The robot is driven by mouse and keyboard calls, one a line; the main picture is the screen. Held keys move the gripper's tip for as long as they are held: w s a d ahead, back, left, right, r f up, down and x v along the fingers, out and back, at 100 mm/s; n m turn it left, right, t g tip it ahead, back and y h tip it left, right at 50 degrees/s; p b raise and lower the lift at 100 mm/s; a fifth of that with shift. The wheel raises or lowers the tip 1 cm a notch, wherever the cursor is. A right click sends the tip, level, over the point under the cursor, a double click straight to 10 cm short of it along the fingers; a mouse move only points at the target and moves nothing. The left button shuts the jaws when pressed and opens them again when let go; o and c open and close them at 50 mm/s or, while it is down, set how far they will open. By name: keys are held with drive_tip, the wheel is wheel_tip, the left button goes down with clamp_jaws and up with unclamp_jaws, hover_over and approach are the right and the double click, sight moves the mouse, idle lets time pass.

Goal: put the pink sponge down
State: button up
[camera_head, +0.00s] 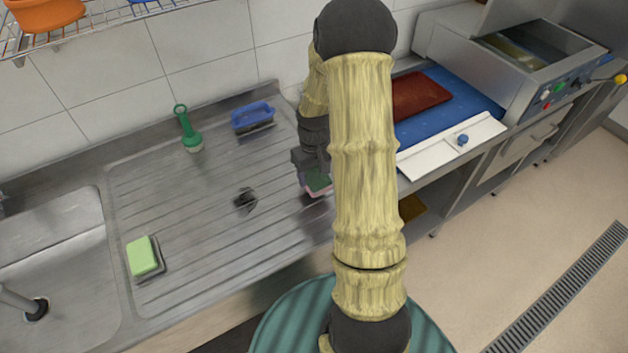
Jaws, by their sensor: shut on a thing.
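The pink sponge (319,192) shows as a small pink edge with a dark green top, at the right side of the steel drainboard (215,245). My gripper (313,178) is shut on it from above. My arm hides the sponge's right part and some of the gripper. I cannot tell whether the sponge touches the drainboard or hangs just above it.
A green sponge (143,256) lies by the sink (50,250). A green-handled brush (190,132), a blue brush (253,117) and a small dark object (245,199) are on the drainboard. A blue board (452,112) with a brown slab (418,95) lies right.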

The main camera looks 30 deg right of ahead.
sight(313, 182)
drive_tip(key=shift+a, duration=0.25)
wheel_tip(313, 182, down, 3)
drive_tip(key=shift+s+r+p, duration=0.1)
drive_tip(key=shift+p, duration=0.2)
drive_tip(key=shift+f, duration=0.45)
drive_tip(key=shift+f, duration=0.1)
drive_tip(key=o, duration=1)
wheel_tip(313, 182, up, 12)
drive_tip(key=shift+r+b, duration=0.15)
drive_tip(key=shift+b, duration=0.8)
